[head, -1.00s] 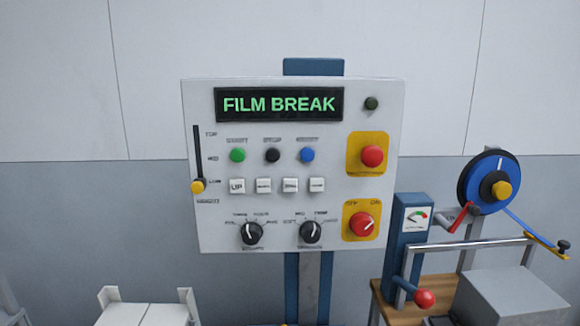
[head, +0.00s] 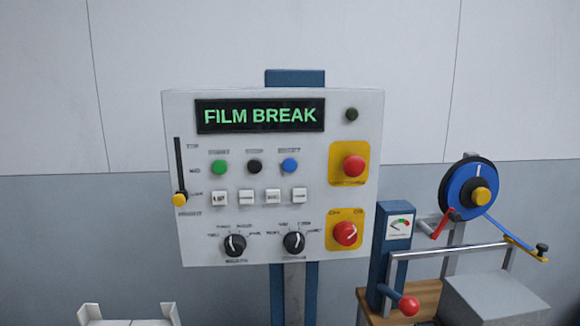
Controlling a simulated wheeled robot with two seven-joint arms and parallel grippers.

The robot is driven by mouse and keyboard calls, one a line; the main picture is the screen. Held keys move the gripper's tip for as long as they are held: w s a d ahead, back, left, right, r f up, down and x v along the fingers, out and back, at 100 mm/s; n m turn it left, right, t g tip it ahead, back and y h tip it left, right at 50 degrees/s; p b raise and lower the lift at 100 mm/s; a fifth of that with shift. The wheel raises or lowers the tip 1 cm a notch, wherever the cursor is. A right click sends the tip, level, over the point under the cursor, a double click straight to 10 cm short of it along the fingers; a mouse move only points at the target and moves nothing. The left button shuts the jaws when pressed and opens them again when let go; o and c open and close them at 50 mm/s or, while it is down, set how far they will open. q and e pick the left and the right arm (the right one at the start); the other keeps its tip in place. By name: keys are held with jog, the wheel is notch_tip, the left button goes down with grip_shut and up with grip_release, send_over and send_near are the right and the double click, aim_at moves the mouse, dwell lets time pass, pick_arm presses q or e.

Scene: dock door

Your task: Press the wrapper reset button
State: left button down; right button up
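The wrapper control panel (head: 310,188) is a pale grey box on a blue post, facing me near the middle of the head view. Its display (head: 260,115) reads "FILM BREAK" in green. Below it are a green button (head: 219,167), a black button (head: 254,166) and a blue button (head: 290,165) in a row. The blue button's label looks like "RESET" but is blurred. A red mushroom button (head: 354,166) sits on a yellow plate at the right. Neither of my grippers shows in the head view.
Below the buttons are white square keys (head: 246,197), two black knobs (head: 294,243) and a red rotary switch (head: 345,234). A yellow slider (head: 180,199) is at the left edge. A strapping device with a blue reel (head: 465,190) stands right. A white tray (head: 130,321) is low left.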

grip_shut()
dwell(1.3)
